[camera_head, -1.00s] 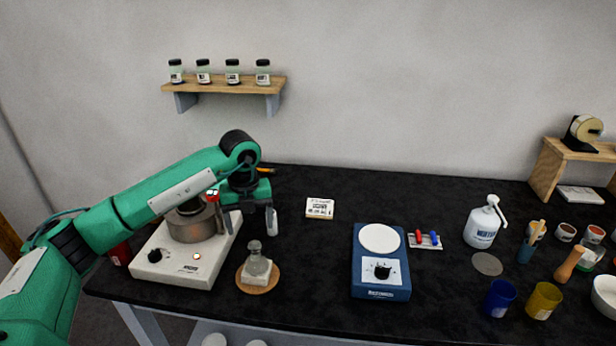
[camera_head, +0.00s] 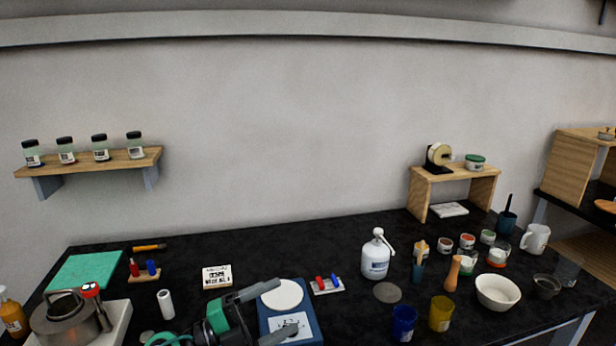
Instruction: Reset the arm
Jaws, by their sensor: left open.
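My left gripper (camera_head: 286,306) shows at the bottom centre of the head view, with its fingers spread apart and nothing between them. Its two grey fingers reach to the right over the blue stirrer (camera_head: 312,326), which has a round white plate (camera_head: 283,295). I cannot tell whether they touch it. Only the end of my left arm shows; the rest is below the picture edge. My right gripper is not in view.
The metal pot (camera_head: 66,322) sits on a white hotplate (camera_head: 118,328) at the lower left. A white pump bottle (camera_head: 376,258), blue cup (camera_head: 404,322), yellow cup (camera_head: 440,314) and white bowl (camera_head: 497,293) stand to the right. The back middle of the black bench (camera_head: 300,243) is clear.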

